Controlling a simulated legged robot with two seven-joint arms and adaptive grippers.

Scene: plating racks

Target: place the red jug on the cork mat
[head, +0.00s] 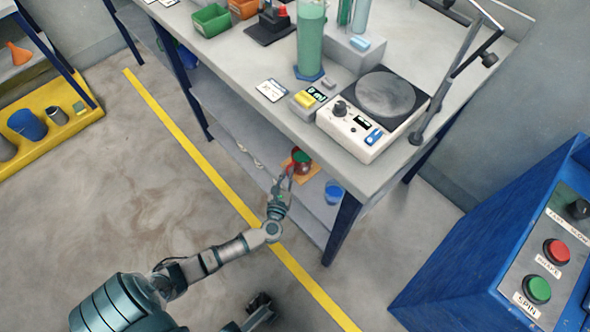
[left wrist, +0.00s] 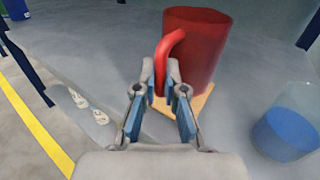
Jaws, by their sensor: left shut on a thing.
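The red jug (head: 295,155) (left wrist: 203,50) is upright over the cork mat (head: 307,176) on the lower shelf of the workbench. My left gripper (head: 284,186) (left wrist: 163,92) is shut on the jug's handle (left wrist: 168,57), on the near side of the jug. In the left wrist view the tan mat (left wrist: 203,104) shows below the jug's base and behind my fingers. I cannot tell whether the base touches the mat. The jug hides much of the mat.
A blue cup (head: 333,192) (left wrist: 284,134) stands right of the mat. Small pale items (head: 250,158) (left wrist: 78,98) lie on the shelf to the left. The bench top (head: 262,62) overhangs the shelf, and a dark blue leg (head: 342,229) stands at its near corner.

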